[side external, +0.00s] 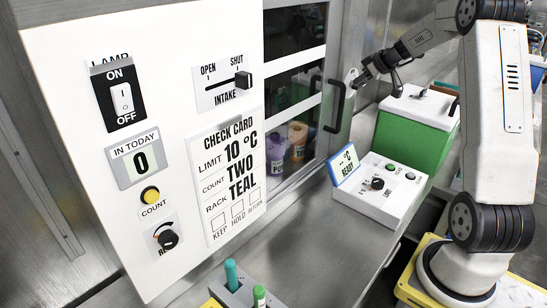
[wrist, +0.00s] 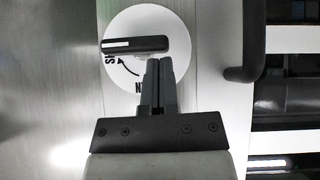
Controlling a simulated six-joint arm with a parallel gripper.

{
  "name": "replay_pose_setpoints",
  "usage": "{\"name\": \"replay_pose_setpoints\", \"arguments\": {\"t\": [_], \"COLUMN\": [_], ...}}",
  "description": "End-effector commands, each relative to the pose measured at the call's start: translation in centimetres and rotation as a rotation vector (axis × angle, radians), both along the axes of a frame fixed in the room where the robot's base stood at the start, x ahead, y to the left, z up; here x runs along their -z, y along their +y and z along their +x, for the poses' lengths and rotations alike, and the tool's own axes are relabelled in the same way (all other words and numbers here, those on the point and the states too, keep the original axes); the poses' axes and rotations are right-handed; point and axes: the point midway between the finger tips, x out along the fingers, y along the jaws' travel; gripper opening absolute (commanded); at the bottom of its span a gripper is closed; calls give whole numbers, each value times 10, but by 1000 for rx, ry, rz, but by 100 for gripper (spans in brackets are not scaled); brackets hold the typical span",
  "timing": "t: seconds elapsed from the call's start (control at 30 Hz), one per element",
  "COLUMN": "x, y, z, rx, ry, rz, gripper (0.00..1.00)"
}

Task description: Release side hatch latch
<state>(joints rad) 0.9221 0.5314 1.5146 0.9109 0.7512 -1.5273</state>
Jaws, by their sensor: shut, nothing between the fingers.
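The latch is a black bar handle (wrist: 135,45) with a white stripe, on a round white plate (wrist: 122,22) on a metal panel. In the wrist view the bar lies level across the picture. A curved arrow and partly hidden letters show below it. My gripper (wrist: 158,64) is shut and empty. Its fingertips are just below the right part of the bar; I cannot tell whether they touch it. In the side view the plate (side external: 351,76) is small and partly covered by my gripper (side external: 362,80).
A black pull handle (side external: 335,105) stands out on the glazed hatch left of the latch, and shows at right in the wrist view (wrist: 245,45). A green box (side external: 415,125) and a white control box (side external: 378,190) stand below my gripper. A white control panel (side external: 75,60) fills the left.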

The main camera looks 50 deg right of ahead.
Motion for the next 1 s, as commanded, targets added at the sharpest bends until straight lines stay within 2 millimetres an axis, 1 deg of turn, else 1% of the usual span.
{"name": "replay_pose_setpoints", "arguments": {"t": [1.0], "x": [2], "y": [4], "z": [0], "rx": [0], "ry": [1], "rz": [-206], "gripper": [0]}}
